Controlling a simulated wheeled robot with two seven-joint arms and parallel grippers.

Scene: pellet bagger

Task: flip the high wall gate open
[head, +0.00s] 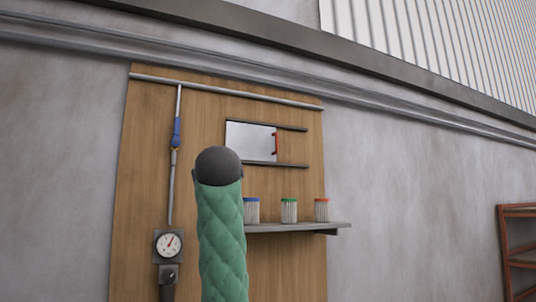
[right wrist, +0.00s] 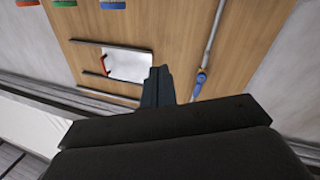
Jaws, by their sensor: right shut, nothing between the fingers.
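On the wooden wall board, a white panel (head: 250,141) with a red handle (head: 275,144) sits between two dark horizontal rails. It looks like the gate, at the left part of the rails. The right wrist view is turned over and shows the panel (right wrist: 128,64) and its red handle (right wrist: 105,64) too. My right gripper (right wrist: 159,72) is shut and empty, its tips appearing beside the panel's edge away from the handle; contact cannot be told. In the head view my green-sleeved arm hides this gripper. My left gripper is not in view.
A vertical pipe (head: 172,190) carries a blue lever (head: 176,132) in line with it, above a gauge (head: 169,243). A shelf (head: 300,227) holds blue-, green- and red-lidded jars below the panel. A reddish rack (head: 518,250) stands far right. The wall right of the board is clear.

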